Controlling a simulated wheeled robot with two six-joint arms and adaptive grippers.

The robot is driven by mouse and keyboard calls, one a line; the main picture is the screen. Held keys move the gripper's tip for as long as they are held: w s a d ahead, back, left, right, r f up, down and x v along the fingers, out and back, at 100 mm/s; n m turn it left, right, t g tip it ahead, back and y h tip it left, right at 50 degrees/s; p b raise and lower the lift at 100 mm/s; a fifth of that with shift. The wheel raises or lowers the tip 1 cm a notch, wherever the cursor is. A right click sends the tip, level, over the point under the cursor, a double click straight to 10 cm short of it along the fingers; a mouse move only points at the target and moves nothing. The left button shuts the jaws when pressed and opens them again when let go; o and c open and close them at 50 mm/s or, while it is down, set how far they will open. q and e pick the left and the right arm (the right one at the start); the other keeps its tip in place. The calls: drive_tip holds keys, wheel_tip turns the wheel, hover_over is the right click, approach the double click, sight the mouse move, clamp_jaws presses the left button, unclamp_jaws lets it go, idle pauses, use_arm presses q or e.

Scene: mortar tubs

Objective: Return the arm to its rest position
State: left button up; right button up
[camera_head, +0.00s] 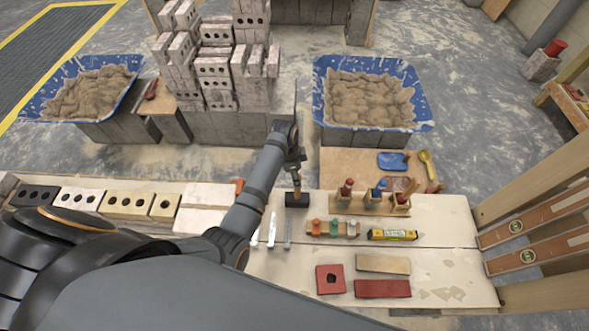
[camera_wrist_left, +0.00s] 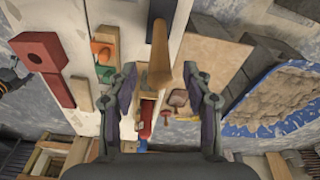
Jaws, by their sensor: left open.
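My left arm (camera_head: 255,190) reaches in from the left over the workbench. Its gripper (camera_head: 294,160) hangs above a mallet (camera_head: 298,199) with a dark block head and a wooden handle standing up. In the left wrist view my gripper (camera_wrist_left: 164,100) has its two fingers spread wide apart. The mallet's wooden handle (camera_wrist_left: 160,58) shows upright beyond and between the fingers. No contact with either finger is clear, and the gripper looks empty.
The workbench (camera_head: 450,265) holds bricks, trowels, a yellow level (camera_head: 392,235) and a rack of handled tools (camera_head: 370,203). Two blue mortar tubs (camera_head: 425,112) (camera_head: 135,65) stand behind it, with stacked bricks (camera_head: 215,75) between. Long wooden levels (camera_head: 540,250) lean at the right.

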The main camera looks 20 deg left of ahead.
use_arm(q)
drive_tip(key=shift+s+a+r, duration=0.1)
drive_tip(key=shift+a+r, duration=0.05)
drive_tip(key=shift+r, duration=0.95)
drive_tip(key=shift+a+r, duration=0.15)
drive_tip(key=shift+r, duration=0.9)
